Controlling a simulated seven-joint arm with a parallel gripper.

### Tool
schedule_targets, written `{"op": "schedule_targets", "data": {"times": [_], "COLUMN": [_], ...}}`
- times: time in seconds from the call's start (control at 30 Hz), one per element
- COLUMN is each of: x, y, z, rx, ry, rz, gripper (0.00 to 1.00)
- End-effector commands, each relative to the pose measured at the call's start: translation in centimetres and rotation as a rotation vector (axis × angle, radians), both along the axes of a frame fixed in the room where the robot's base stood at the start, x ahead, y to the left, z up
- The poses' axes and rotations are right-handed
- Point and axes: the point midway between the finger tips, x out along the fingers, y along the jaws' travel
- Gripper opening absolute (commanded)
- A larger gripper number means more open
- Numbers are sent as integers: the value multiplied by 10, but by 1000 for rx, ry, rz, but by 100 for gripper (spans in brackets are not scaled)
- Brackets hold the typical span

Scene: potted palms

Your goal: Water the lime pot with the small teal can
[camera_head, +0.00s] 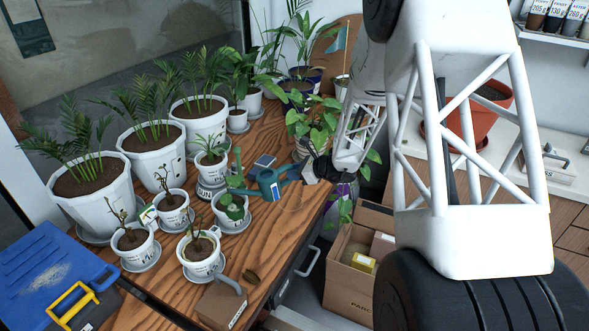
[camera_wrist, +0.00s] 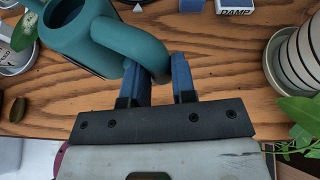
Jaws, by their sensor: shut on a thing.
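The small teal can (camera_head: 268,185) is near the table's right edge, its spout toward the small pots at left. My gripper (camera_head: 306,171) is at its right side, shut on its handle. In the wrist view the can's body (camera_wrist: 82,35) is at upper left and its curved handle runs between the blue fingers (camera_wrist: 160,76). I cannot tell whether the can touches the table. Small white lettered pots stand left of it: one with a leafy plant (camera_head: 232,214), one with bare stems (camera_head: 201,256), others behind. The lettering is too small to tell which is lime.
Large white palm pots (camera_head: 95,205) line the table's (camera_head: 262,236) left side. A blue toolbox (camera_head: 50,278) is at lower left. A trailing leafy plant (camera_head: 316,124) stands close behind my gripper. A cardboard box (camera_head: 350,268) is below the right edge.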

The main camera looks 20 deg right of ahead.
Motion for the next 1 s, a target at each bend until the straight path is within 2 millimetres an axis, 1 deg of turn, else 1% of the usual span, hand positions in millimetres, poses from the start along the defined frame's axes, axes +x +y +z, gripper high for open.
{"op": "schedule_targets", "data": {"times": [0.1, 0.3, 1.0], "x": [0, 1, 1], "y": [0, -1, -1], "z": [1, -1, -1], "rx": [-57, -99, -101], "ry": [-17, -28, -29], "rz": [-1, -1, 0], "gripper": [0, 0, 0]}}
